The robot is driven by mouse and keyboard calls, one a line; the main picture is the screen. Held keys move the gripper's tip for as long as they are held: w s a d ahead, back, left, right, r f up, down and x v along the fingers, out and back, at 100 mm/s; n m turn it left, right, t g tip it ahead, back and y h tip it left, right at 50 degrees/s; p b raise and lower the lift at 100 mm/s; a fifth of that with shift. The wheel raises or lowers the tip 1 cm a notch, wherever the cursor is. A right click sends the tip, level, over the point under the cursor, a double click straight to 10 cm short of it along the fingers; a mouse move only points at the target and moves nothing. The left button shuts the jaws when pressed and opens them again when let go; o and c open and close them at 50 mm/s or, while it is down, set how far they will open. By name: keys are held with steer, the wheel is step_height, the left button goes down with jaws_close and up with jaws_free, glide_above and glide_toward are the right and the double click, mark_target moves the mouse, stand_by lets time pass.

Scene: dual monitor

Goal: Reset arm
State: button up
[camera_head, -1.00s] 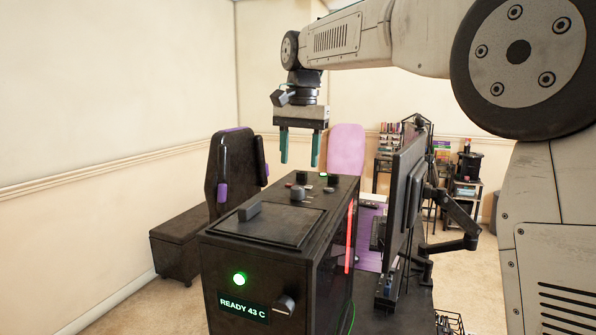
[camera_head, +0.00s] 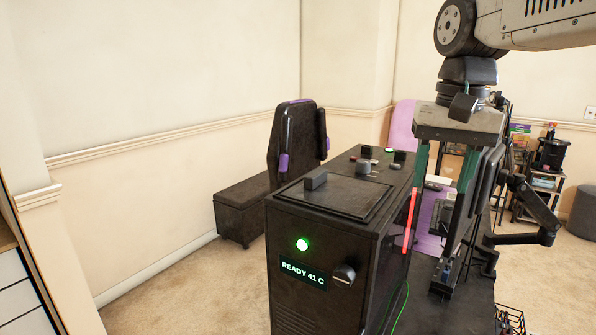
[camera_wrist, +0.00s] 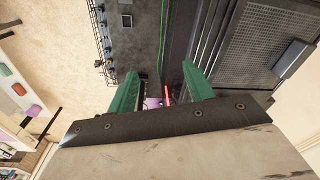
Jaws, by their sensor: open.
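My gripper (camera_head: 444,187) has two green fingers, spread apart with nothing between them. In the head view it hangs pointing down at the right, in front of the monitor (camera_head: 474,200) and to the right of the black machine (camera_head: 318,262). In the wrist view the fingers of my gripper (camera_wrist: 164,85) are also apart. The machine's display reads "READY 41 C", with a green light above it. Its lid with a handle (camera_head: 316,180) is closed. A red light strip (camera_head: 410,221) glows on its right side.
A black chair (camera_head: 297,143) and a dark bench (camera_head: 240,206) stand behind the machine by the wall. A monitor arm (camera_head: 534,215) and a wire basket (camera_head: 511,321) are at the right. White drawers (camera_head: 22,295) edge the left. Carpet (camera_head: 190,295) lies open at left.

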steer(key=s+d+f+n, duration=0.1)
steer(key=s+d+f, duration=0.1)
steer(key=s+f, duration=0.5)
steer(key=s+d+f+n, duration=0.1)
steer(key=s+f+n, duration=0.1)
steer(key=s+f, duration=0.6)
steer(key=s, duration=0.3)
steer(key=shift+s+d+t, duration=0.15)
steer(key=shift+d+t, duration=0.15)
steer(key=shift+d, duration=0.05)
